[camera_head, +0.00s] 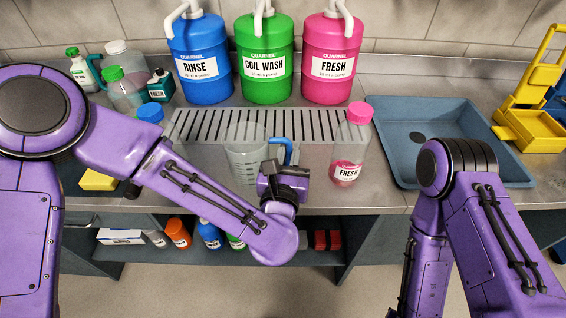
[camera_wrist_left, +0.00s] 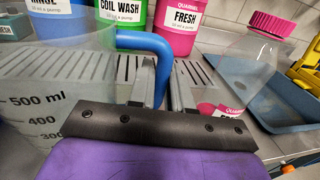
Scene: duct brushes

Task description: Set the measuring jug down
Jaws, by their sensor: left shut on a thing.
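The measuring jug (camera_head: 246,155) is clear, with grey marks and a blue handle (camera_head: 288,150). In the head view it is upright at the front of the slotted drain grate (camera_head: 205,125); I cannot tell whether its base touches the surface. My left gripper (camera_head: 282,168) is shut on the blue handle, on the jug's right side. In the left wrist view the handle (camera_wrist_left: 137,42) runs down between the fingers, and the jug's wall (camera_wrist_left: 40,100) with its 500 ml mark fills the left. My right arm shows at the right, but its gripper is out of view.
A clear FRESH bottle with a pink cap (camera_head: 349,145) stands just right of the jug. Blue RINSE (camera_head: 200,60), green COIL WASH (camera_head: 264,60) and pink FRESH (camera_head: 328,60) canisters stand behind the grate. A blue-grey basin (camera_head: 385,150) is at the right. Small bottles crowd the left.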

